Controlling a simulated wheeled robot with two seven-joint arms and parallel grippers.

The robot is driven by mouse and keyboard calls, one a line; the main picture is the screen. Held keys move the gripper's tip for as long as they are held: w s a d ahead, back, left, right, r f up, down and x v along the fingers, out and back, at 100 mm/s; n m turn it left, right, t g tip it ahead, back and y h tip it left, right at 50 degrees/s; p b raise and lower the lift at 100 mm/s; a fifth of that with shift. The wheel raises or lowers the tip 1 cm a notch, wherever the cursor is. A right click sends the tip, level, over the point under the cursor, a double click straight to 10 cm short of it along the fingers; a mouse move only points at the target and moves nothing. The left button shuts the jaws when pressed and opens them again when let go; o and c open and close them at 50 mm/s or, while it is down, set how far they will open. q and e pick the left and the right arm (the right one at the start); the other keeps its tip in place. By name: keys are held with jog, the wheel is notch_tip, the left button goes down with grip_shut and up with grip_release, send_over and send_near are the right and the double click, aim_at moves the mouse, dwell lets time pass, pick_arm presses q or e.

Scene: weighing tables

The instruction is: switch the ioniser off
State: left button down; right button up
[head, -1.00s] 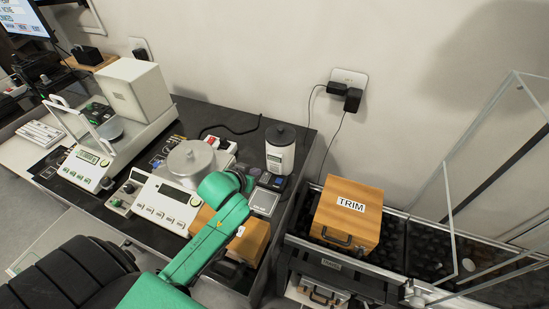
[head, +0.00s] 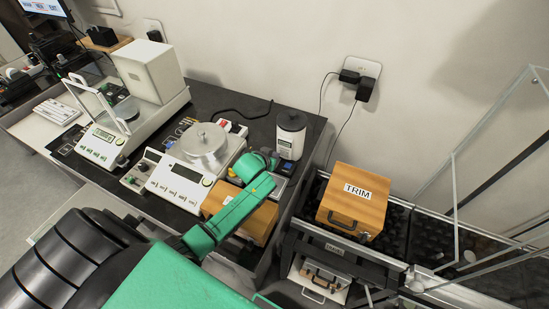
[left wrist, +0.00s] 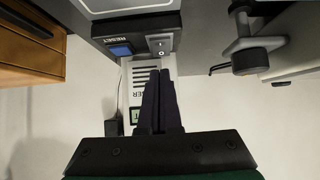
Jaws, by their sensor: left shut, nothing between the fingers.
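The ioniser appears to be the white upright unit with a dark top (head: 291,135), at the back right of the dark table. In the left wrist view its white vented face (left wrist: 139,78) shows, with lettering partly hidden by my fingers. A dark panel (left wrist: 122,30) there carries a blue button labelled RESET and a small rocker switch (left wrist: 163,43). Which way the rocker is set I cannot tell. My left gripper (left wrist: 160,73) is shut and empty, its tips just below the rocker in the picture; contact is unclear. In the head view the left gripper (head: 270,160) is beside the unit.
A balance with a round metal cover (head: 203,140) stands left of my arm. A wooden case (head: 240,215) lies partly under the arm. A wooden TRIM box (head: 353,203) stands to the right, near a clear glass enclosure (head: 454,200). Another balance (head: 105,143) stands further left.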

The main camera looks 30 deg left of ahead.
pick_arm(q)
jog(key=shift+w+f, duration=0.15)
jog(key=shift+f, duration=0.8)
pick_arm(e)
jog(key=shift+s, duration=0.1)
